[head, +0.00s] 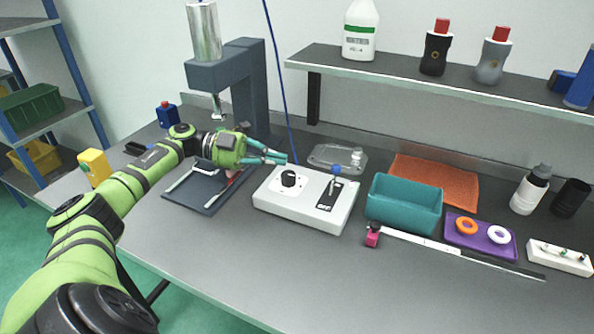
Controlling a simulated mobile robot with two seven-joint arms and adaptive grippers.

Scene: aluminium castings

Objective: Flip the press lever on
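The press lever (333,184) is a short metal stick with a blue ball knob (336,169). It stands on a black plate on the right part of a white control box (275,207), and an "OFF" label shows at the plate's front end. A black rotary knob (288,178) sits on the box's left part. My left gripper (286,158) reaches in from the left, above the back left of the box. Its teal fingers point right towards the lever, with the tips close together and nothing seen between them. They are apart from the lever. My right gripper is not in view.
A grey press (252,85) stands behind my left arm. A teal bin (385,218), a pink-ended steel rule and a purple tray (459,239) lie to the right. A shelf with bottles (400,73) hangs above. The bench front is clear.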

